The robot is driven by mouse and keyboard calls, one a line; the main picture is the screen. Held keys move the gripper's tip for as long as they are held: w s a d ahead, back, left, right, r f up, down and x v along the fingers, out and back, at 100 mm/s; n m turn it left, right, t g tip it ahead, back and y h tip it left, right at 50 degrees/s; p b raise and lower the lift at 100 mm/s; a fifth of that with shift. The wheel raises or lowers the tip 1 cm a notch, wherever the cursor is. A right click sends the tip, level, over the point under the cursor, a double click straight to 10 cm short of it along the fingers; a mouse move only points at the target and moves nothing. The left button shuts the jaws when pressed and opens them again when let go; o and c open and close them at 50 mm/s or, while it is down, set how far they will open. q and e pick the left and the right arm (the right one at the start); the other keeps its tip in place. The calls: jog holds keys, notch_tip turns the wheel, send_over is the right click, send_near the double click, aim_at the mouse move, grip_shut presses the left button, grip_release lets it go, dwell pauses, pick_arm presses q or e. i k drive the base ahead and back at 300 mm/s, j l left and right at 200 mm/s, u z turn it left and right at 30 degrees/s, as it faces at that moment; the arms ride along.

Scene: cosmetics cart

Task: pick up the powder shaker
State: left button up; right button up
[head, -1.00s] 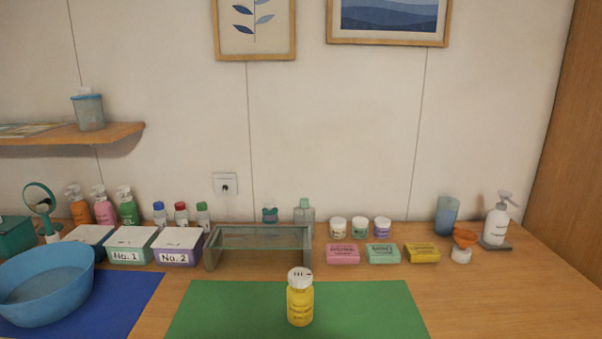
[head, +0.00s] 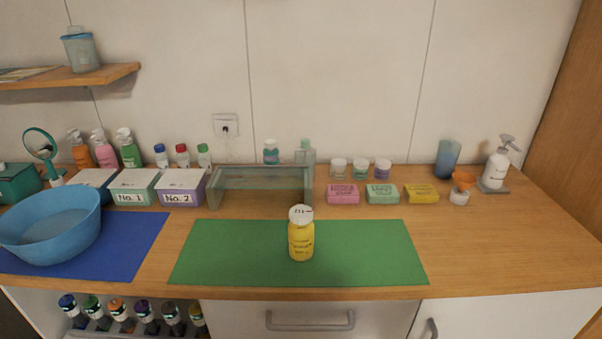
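The powder shaker is most likely the yellow bottle with a white cap (head: 301,234). It stands upright on the green mat (head: 370,253), a little right of the mat's middle. Nothing touches it and nothing hides it. Neither of my grippers shows in the head view.
A glass-like riser (head: 262,184) stands behind the mat. Pink, green and yellow boxes (head: 422,194) lie to its right. A blue basin (head: 52,228) sits on a blue mat at left, near two labelled boxes (head: 182,188). The counter right of the green mat (head: 490,250) is clear.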

aim_at(300, 237)
jog(key=u, duration=1.45)
jog(key=z, duration=1.45)
jog(key=k+j, duration=0.15)
jog(key=j, duration=0.15)
jog(key=k+j, duration=0.1)
jog(key=j, duration=0.2)
jog(key=k+j, duration=0.15)
jog(key=j, duration=0.2)
jog(key=k+j, duration=0.1)
jog(key=j, duration=0.2)
jog(key=z, duration=0.05)
